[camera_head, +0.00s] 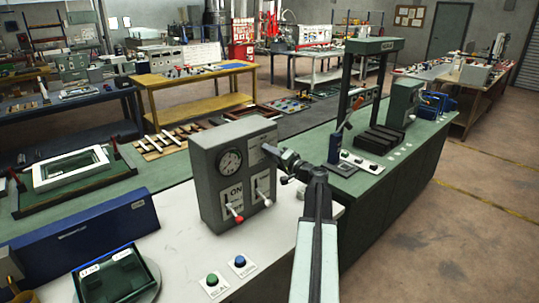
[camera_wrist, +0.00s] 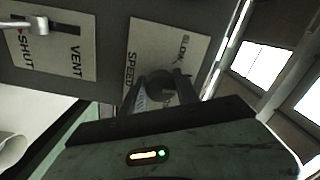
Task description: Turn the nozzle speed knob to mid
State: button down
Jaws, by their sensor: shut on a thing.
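A grey control box (camera_head: 207,165) with a round gauge stands on the white bench top. In the wrist view, a pale plate (camera_wrist: 185,47) on its face reads SPEED and SLOW. A dark round knob (camera_wrist: 160,82) sits at that plate, between the fingers of my gripper (camera_wrist: 158,88). My gripper is shut on the knob. In the head view my gripper (camera_head: 282,160) is at the upper right of the box face and covers the knob. The knob's pointer and the plate's other markings are hidden by the fingers.
Below the gauge is an ON lever with a red tip (camera_head: 234,214). A lever with a white tip (camera_head: 267,202) is beside it, by the SHUT and VENT plate (camera_wrist: 50,40). Green (camera_head: 212,280) and blue (camera_head: 240,262) buttons are in front. A dark press frame (camera_head: 350,100) stands behind right.

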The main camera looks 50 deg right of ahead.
jog(key=shift+r+m, duration=0.15)
jog(key=shift+m, duration=0.75)
jog(key=c, duration=0.9)
grip_release()
jog(key=shift+w, duration=0.1)
jog(key=s, duration=0.7)
jog(key=shift+s+a, duration=0.3)
jog(key=shift+s, duration=0.1)
jog(key=shift+s, duration=0.1)
